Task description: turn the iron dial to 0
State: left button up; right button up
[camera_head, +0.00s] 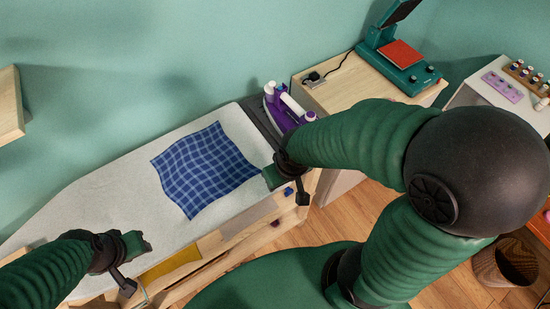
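A purple and white iron (283,106) stands at the right end of the ironing board (110,185), on a dark rest. Its dial cannot be made out; part of the iron is hidden behind my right arm. My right gripper (280,185) is just in front of the iron, over the board's right front edge, apart from the iron's visible part. Its fingers are partly hidden, so its opening is unclear. My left gripper (138,262) is over the board's front left edge, far from the iron. I cannot tell how far its fingers are open.
A blue checked cloth (205,170) lies on the board. A wooden cabinet (345,95) with a green heat press (400,60) stands at the back right. A white table (490,95) with spools is further right. A bin (508,262) stands on the floor at lower right.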

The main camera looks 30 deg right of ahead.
aim_at(311, 116)
jog(key=z, duration=1.25)
